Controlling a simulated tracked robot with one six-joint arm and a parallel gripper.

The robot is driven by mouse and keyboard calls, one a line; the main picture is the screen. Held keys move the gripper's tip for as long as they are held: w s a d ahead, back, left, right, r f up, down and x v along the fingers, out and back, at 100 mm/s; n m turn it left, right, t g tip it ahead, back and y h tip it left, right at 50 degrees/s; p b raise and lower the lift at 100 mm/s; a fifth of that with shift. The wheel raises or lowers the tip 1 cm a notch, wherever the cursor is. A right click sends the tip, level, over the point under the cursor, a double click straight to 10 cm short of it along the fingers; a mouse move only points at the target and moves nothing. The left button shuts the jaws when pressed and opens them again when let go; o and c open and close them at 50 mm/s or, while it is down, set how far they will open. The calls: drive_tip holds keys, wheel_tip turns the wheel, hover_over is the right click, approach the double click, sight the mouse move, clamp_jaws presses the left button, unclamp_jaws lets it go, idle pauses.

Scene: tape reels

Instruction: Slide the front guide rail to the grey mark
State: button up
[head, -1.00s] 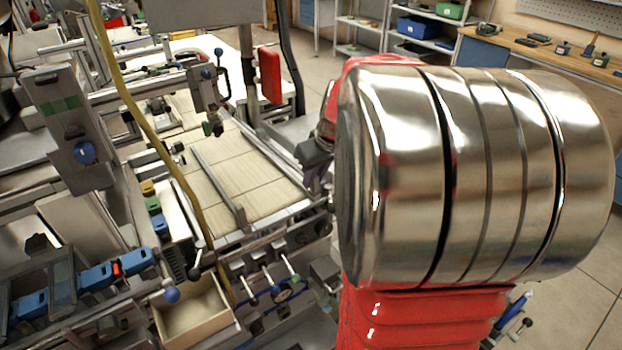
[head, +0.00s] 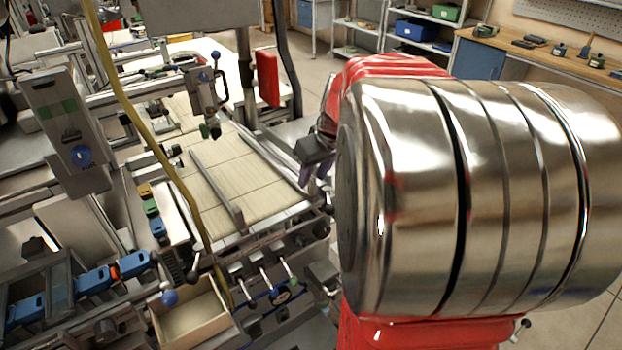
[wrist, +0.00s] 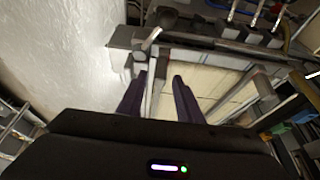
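A pale tiled belt (head: 256,195) lies in the machine at the middle left of the head view. One slim metal guide rail (head: 217,190) runs along it, and another metal rail (head: 263,151) edges its right side. I cannot tell by looks which is the front rail. My gripper (head: 314,168) is by the belt's right edge, with its purple fingers partly hidden behind my arm. In the wrist view my gripper (wrist: 160,98) is open, its fingers apart, with a metal strip (wrist: 157,84) showing between them. Contact is unclear. I cannot make out the grey mark.
A yellow hose (head: 150,130) hangs in front of the machine. An open box (head: 190,318) and levers with knobs (head: 265,278) are at its near side. A pale wall-like surface (wrist: 55,60) fills the left of the wrist view. A workbench (head: 545,58) stands at the back right.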

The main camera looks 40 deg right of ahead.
drive_tip(key=v, duration=1.1)
drive_tip(key=shift+r, duration=0.2)
drive_tip(key=shift+s, duration=0.1)
drive_tip(key=s+a+f, duration=0.2)
drive_tip(key=a, duration=0.7)
drive_tip(key=s+a+f+n, duration=0.1)
drive_tip(key=s+a+f, duration=0.2)
drive_tip(key=a, duration=0.6)
drive_tip(key=s+a+f+t, duration=0.1)
drive_tip(key=s+a+f, duration=0.1)
drive_tip(key=a, duration=0.7)
drive_tip(key=shift+s+f+y, duration=0.3)
drive_tip(key=shift+s, duration=0.35)
